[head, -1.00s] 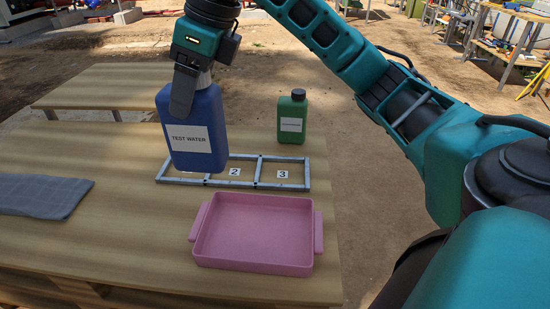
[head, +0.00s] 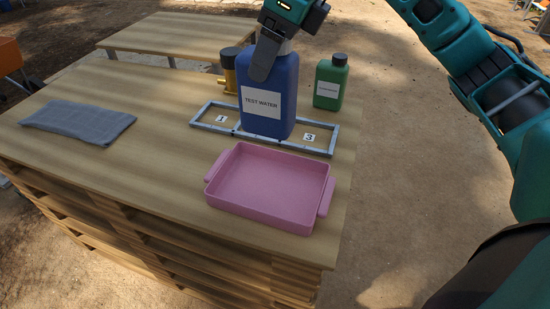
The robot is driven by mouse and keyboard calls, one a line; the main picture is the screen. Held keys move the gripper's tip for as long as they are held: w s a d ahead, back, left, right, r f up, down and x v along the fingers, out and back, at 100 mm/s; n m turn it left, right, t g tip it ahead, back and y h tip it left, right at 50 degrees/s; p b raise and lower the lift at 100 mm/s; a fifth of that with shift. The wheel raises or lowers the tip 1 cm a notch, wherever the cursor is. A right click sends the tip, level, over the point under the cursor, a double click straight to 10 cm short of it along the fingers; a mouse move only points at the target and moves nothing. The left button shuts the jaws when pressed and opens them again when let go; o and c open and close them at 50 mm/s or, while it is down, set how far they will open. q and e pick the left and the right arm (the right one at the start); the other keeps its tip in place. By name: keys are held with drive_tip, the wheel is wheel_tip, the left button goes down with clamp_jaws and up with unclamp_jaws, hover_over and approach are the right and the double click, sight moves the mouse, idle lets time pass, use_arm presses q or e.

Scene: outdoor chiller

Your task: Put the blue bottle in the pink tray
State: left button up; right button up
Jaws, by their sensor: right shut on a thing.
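The blue bottle (head: 269,117), labelled "TEST WATER", is upright at the middle of the metal frame, between the slots marked 1 and 3. My right gripper (head: 266,58) is shut on its top from above. I cannot tell whether the bottle's base touches the frame or hangs just over it. The pink tray (head: 262,215) lies empty on the wooden table, in front of the frame. My left gripper is not in view.
The grey metal frame (head: 215,126) lies flat behind the tray. A green bottle (head: 328,90) stands at its back right, and a brass-coloured object (head: 229,75) behind it. A folded grey cloth (head: 78,121) lies at the left. The table (head: 130,175) is bare between cloth and tray.

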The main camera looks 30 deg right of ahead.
sight(272, 124)
wheel_tip(272, 124, down, 13)
drive_tip(key=shift+r+b, duration=0.2)
drive_tip(key=shift+b, duration=0.75)
drive_tip(key=shift+f, duration=0.45)
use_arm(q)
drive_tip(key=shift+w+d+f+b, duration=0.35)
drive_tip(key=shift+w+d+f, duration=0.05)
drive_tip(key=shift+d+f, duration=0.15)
use_arm(e)
wheel_tip(272, 124, down, 4)
drive_tip(key=shift+f, duration=0.1)
drive_tip(key=shift+f, duration=0.1)
drive_tip(key=o, duration=1.7)
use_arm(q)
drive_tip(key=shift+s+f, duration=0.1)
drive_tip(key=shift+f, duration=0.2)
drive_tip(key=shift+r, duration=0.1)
